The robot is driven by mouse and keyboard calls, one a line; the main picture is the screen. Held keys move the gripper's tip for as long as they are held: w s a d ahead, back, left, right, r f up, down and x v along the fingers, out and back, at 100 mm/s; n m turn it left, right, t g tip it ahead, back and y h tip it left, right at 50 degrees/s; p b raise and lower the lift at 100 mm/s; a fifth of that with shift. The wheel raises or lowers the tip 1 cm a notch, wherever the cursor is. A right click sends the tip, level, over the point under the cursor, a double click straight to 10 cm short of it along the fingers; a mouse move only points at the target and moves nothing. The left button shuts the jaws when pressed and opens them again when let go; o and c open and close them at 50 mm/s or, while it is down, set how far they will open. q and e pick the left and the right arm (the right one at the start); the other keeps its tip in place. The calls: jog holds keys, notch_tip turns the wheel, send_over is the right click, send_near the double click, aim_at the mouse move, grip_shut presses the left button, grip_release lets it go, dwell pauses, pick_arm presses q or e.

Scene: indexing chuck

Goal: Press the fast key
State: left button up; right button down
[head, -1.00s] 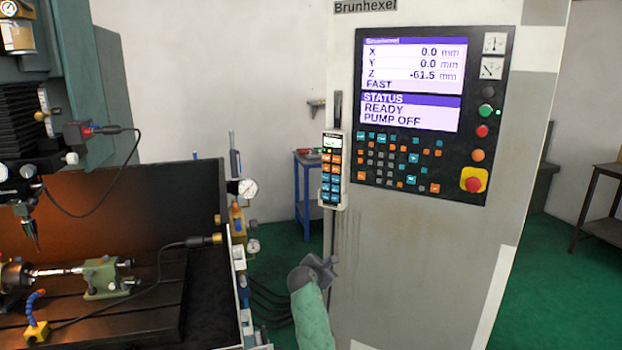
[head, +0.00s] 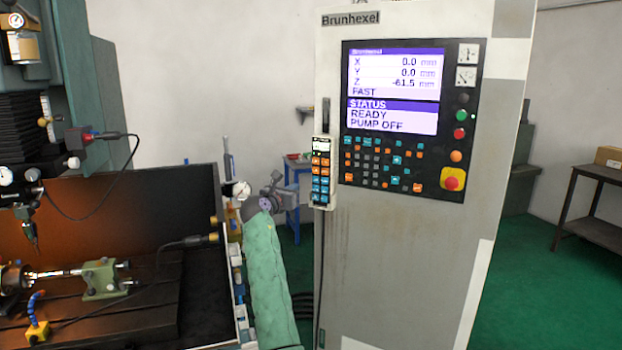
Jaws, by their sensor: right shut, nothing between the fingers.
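The control cabinet (head: 415,240) carries a dark panel with a screen (head: 394,90) that reads FAST, READY and PUMP OFF. Below the screen is a field of small orange, teal and grey keys (head: 383,163). A hand pendant (head: 321,172) with orange and teal keys hangs on the cabinet's left edge. The key labels are too small to read, so I cannot tell which key is the fast key. My right gripper (head: 276,180) is shut and empty, raised left of the pendant and apart from it in the picture. My left gripper is not in view.
The machine's enclosure wall (head: 190,190) and a dial gauge (head: 242,190) stand close to the left of my right gripper. A red stop button (head: 452,180) sits at the panel's lower right. A blue stand (head: 293,205) is behind. The cabinet's front is clear.

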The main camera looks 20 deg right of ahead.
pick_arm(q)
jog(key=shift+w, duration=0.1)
pick_arm(e)
jog(key=p, duration=0.3)
send_near(317, 174)
jog(key=p+x, duration=0.1)
jog(key=x, duration=0.1)
jog(key=p+x, duration=0.2)
jog(key=x, duration=0.1)
jog(key=shift+w+d+r, duration=0.1)
jog(key=shift+d+r, duration=0.15)
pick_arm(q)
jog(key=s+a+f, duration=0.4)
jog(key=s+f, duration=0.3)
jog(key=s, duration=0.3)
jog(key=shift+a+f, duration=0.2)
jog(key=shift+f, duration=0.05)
pick_arm(e)
jog(key=shift+w+d+f, duration=0.1)
jog(key=shift+w+d, duration=0.05)
jog(key=shift+w, duration=0.05)
jog(key=shift+d, duration=0.1)
